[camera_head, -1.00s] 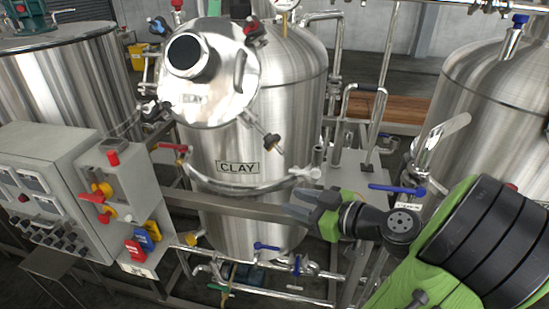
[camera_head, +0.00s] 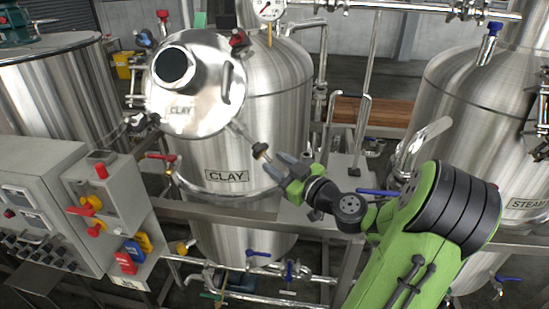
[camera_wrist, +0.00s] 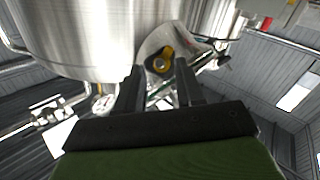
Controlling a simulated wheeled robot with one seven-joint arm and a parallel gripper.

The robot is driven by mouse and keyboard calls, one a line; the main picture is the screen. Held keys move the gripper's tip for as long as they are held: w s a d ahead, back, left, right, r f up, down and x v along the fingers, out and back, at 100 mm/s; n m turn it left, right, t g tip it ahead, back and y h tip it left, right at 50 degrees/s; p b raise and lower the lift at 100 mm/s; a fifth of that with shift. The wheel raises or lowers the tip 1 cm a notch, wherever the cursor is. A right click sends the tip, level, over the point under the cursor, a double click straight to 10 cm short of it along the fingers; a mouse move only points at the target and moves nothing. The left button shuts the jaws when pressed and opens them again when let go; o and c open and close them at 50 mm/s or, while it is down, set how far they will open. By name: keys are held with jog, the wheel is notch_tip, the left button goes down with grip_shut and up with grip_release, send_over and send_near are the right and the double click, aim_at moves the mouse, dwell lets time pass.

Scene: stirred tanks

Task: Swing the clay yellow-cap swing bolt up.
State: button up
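The clay tank (camera_head: 262,110) stands in the middle of the head view with a CLAY label, its round lid (camera_head: 205,110) tilted toward me. The swing bolt (camera_head: 247,138) hangs down to the right from the lid's lower right edge. Its dark knob (camera_head: 261,151) points toward my gripper (camera_head: 279,165). In the wrist view the knob's yellow cap (camera_wrist: 159,65) shows between my two fingertips, slightly beyond them. My gripper is open, with the knob just off the fingertips; I cannot tell whether they touch.
A grey control box (camera_head: 105,205) with red and yellow switches stands at the left. Another steel tank (camera_head: 460,110) stands at the right. A steel rail (camera_head: 225,215) crosses in front of the clay tank. Blue-handled valves (camera_head: 258,254) sit on the low pipes.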

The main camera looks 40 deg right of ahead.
jog(key=shift+w, duration=0.75)
jog(key=shift+c, duration=0.4)
grip_shut()
dwell(0.5)
